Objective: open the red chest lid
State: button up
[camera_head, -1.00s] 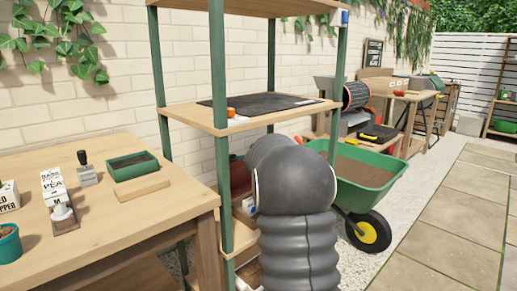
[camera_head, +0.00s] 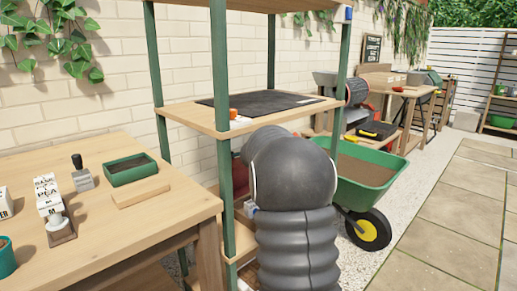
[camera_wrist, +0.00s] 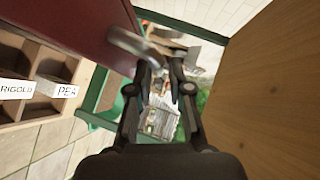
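The red chest shows as a large dark red surface (camera_wrist: 85,22) at the upper left of the wrist view. A pale metal handle or clasp (camera_wrist: 136,46) sticks out from its edge. My gripper (camera_wrist: 162,70) has its fingers apart, with a gap between the tips. The metal piece is close to the left fingertip; I cannot tell whether they touch. In the head view a small part of a red thing, likely the chest (camera_head: 239,176), shows on the lower shelf, left of my arm. My arm hides the gripper and most of the chest there.
A wooden shelf board (camera_wrist: 270,90) fills the wrist view's right side. Labelled wooden compartments (camera_wrist: 40,80) stand at left. In the head view, a green-posted rack (camera_head: 224,150) surrounds the arm, a potting table (camera_head: 110,215) stands left, and a green wheelbarrow (camera_head: 350,190) right.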

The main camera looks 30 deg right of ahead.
jog(key=shift+o, duration=1.3)
jog(key=shift+s+d+r, duration=0.1)
jog(key=shift+s+r, duration=0.05)
jog(key=shift+r, duration=0.2)
jog(key=shift+f, duration=0.2)
jog(key=shift+a, duration=0.3)
jog(key=v, duration=1.1)
jog(key=shift+s, duration=0.35)
jog(key=shift+r, duration=0.15)
